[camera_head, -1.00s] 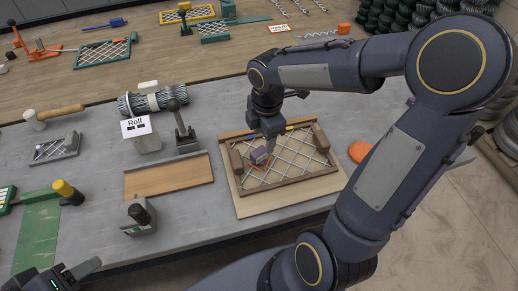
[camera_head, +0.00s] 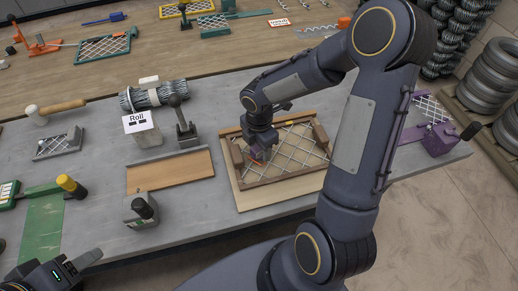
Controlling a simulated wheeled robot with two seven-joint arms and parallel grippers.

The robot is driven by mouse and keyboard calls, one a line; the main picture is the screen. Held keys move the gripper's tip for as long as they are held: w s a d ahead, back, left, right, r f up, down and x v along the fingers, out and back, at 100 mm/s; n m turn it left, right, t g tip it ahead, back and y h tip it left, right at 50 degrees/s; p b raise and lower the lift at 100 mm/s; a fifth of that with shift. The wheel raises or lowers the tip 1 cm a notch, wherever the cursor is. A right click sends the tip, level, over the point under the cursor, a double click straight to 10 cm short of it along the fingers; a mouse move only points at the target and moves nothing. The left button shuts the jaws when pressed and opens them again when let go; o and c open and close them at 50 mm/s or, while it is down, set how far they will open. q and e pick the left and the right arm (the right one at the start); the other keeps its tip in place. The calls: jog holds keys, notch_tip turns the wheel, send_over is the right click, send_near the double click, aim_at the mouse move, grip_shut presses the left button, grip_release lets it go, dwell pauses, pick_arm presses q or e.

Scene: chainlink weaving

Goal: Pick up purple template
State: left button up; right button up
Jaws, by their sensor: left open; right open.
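My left gripper (camera_head: 84,262) is open and empty at the lower left, off the table's front edge.
A larger purple tool (camera_head: 440,138) with a black handle stands at the table's right end, partly behind my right arm.

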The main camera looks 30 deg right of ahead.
jog(key=c, duration=1.1)
grip_shut()
jog(key=shift+r, duration=0.15)
